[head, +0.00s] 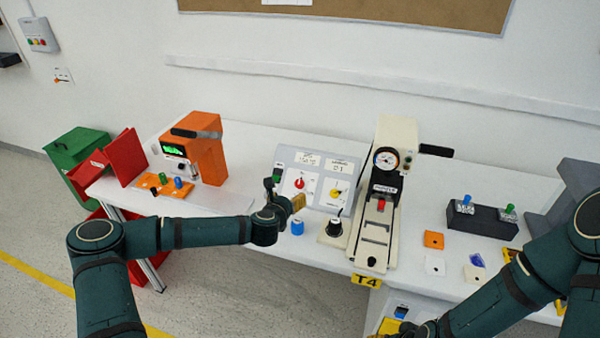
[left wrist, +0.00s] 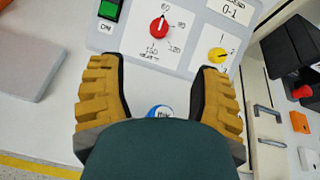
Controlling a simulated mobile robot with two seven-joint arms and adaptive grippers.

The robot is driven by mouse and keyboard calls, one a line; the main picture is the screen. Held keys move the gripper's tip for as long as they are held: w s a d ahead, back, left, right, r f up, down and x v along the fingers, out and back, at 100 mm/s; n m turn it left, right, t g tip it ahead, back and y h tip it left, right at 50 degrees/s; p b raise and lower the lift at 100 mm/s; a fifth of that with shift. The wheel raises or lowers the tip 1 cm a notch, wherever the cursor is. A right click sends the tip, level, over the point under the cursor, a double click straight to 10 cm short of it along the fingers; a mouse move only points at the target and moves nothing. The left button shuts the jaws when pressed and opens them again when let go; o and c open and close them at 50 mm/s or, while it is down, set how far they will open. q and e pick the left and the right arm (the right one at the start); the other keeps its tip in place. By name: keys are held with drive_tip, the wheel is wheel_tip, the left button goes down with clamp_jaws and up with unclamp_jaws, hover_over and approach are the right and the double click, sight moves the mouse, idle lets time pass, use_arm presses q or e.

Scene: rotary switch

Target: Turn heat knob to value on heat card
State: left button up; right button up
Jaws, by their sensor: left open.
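The grey control panel (head: 326,165) stands on the white table. Its red heat knob (head: 299,183) also shows in the left wrist view (left wrist: 158,27), with its white mark pointing up near 60 on a scale running to 150. The heat card (head: 309,161) is above the knob; its small print seems to read 150 °C. My left gripper (head: 295,202) is open in front of the panel. In the left wrist view its yellow fingers (left wrist: 160,95) are spread apart below the red knob, not touching it. My right gripper (head: 388,328) is partly cut off at the bottom edge.
A yellow knob (left wrist: 217,54) sits right of the red one, below another card (left wrist: 235,10). A blue-topped object (head: 297,226) stands below the panel, between my left fingers in the wrist view. A cream press (head: 390,180) is at right, an orange machine (head: 208,150) at left.

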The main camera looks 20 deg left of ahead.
sight(299, 183)
use_arm(q)
drive_tip(key=b+x, duration=0.1)
drive_tip(key=x, duration=1.2)
drive_tip(key=shift+w, duration=0.25)
drive_tip(key=shift+a, duration=0.1)
clamp_jaws()
